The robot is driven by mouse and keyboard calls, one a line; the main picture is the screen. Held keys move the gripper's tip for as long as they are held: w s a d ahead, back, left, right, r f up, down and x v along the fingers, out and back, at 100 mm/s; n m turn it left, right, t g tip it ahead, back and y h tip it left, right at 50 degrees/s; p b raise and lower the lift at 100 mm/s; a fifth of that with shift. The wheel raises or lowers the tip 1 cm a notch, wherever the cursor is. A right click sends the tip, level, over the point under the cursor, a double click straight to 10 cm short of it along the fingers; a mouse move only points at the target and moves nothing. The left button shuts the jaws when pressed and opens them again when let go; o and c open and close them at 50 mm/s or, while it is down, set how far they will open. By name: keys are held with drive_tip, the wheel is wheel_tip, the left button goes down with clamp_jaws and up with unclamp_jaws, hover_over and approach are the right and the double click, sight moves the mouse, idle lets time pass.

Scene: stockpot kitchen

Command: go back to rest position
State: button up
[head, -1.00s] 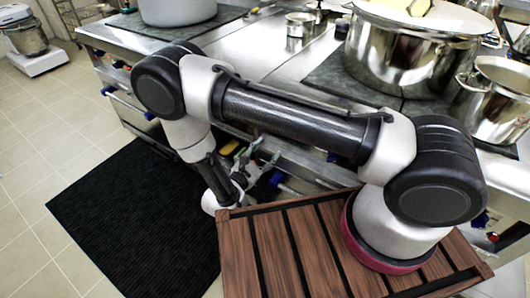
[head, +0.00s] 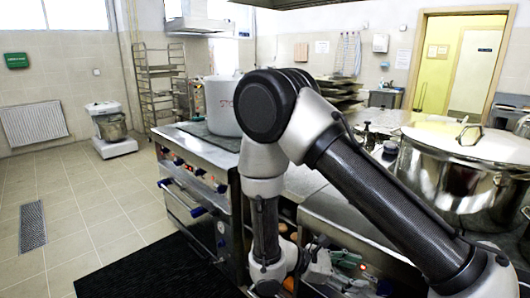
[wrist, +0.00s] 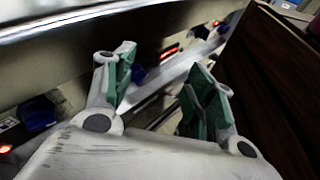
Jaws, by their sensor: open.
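The stove (head: 205,165) carries a grey pot (head: 222,105). A large steel stockpot (head: 450,185) with a lid stands at right. A black mat (head: 155,272) lies on the floor. Stove knobs (wrist: 40,112) are close to my gripper.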

drive_tip(key=s+d+r+m+t+y, duration=0.1)
drive_tip(key=s+d+r+m+y, duration=0.2)
drive_tip(key=r, duration=0.7)
drive_tip(key=s+d+r+m+t+y, duration=0.2)
drive_tip(key=s+d+r+m+y, duration=0.2)
drive_tip(key=r, duration=0.6)
drive_tip(key=s+d+r+m+t+y, duration=0.1)
drive_tip(key=s+d+r+m+y, duration=0.2)
drive_tip(key=d+r+m+y, duration=0.3)
wheel_tip(320, 180, up, 4)
drive_tip(key=m+y, duration=0.1)
drive_tip(key=m, duration=0.1)
drive_tip(key=shift+s+d+m+t, duration=0.15)
drive_tip(key=shift+s+m+t, duration=0.15)
drive_tip(key=shift+s+m, duration=0.1)
drive_tip(key=shift+o, duration=0.2)
drive_tip(key=shift+s, duration=0.1)
